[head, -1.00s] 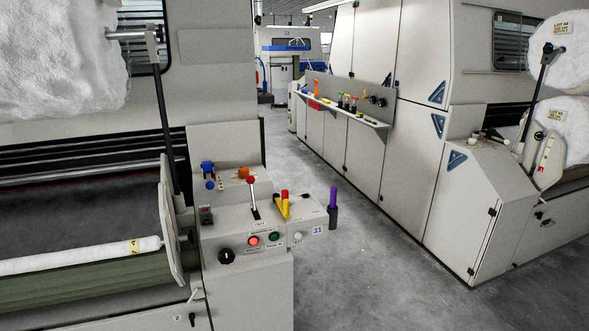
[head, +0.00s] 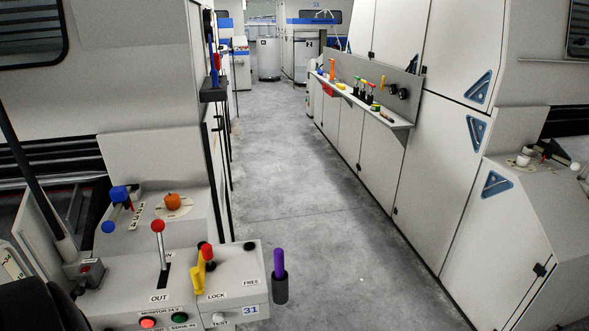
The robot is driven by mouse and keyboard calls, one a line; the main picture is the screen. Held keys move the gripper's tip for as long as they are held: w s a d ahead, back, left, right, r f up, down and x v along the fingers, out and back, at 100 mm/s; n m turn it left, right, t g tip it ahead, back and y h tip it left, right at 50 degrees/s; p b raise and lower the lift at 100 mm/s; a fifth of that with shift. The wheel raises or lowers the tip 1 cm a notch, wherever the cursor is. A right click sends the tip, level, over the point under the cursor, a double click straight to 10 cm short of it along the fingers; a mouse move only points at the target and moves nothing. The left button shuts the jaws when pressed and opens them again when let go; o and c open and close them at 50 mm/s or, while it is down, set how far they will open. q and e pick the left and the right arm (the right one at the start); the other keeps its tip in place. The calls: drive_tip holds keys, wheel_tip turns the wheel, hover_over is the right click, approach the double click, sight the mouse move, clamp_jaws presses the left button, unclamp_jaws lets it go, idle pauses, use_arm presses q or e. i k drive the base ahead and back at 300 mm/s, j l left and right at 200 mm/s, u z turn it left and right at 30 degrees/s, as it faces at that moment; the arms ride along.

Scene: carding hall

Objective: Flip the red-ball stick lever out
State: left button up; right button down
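The red-ball stick lever (head: 158,226) stands on the sloping top of the grey control box at lower left in the head view. Its pale stem rises from the far part of a dark slot (head: 163,279), near the label that reads IN. The label OUT (head: 159,298) is at the near end of the slot. The stem looks nearly upright, leaning slightly left. Nothing touches the lever. Neither of my grippers shows. A dark rounded shape fills the bottom left corner; I cannot tell what it is.
Beside the lever are a yellow lever (head: 198,279), a red knob (head: 207,251) and a purple handle (head: 279,262). A blue-handled part (head: 119,194) and an orange knob (head: 172,201) sit behind. A clear aisle (head: 290,170) runs ahead, with cabinets (head: 430,170) on the right.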

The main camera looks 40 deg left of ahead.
sight(157, 226)
drive_tip(key=i+u, duration=0.4)
drive_tip(key=i+l+u, duration=0.65)
drive_tip(key=i+u, duration=0.2)
drive_tip(key=i+l+u, duration=0.1)
drive_tip(key=u, duration=0.35)
drive_tip(key=i+l+u, duration=0.15)
drive_tip(key=u, duration=0.25)
drive_tip(key=i+l+u, duration=0.2)
drive_tip(key=u, duration=0.25)
drive_tip(key=i+l+u, duration=0.1)
drive_tip(key=l+u, duration=0.15)
drive_tip(key=u, duration=0.2)
drive_tip(key=i+l+u, duration=0.15)
drive_tip(key=u, duration=0.3)
drive_tip(key=l+u, duration=0.45)
drive_tip(key=i+l+u, duration=0.1)
drive_tip(key=l+u, duration=0.15)
drive_tip(key=u, duration=0.15)
drive_tip(key=l+u, duration=0.3)
drive_tip(key=u, duration=0.15)
drive_tip(key=k+l+u, duration=0.1)
drive_tip(key=l+u, duration=0.35)
drive_tip(key=l, duration=0.3)
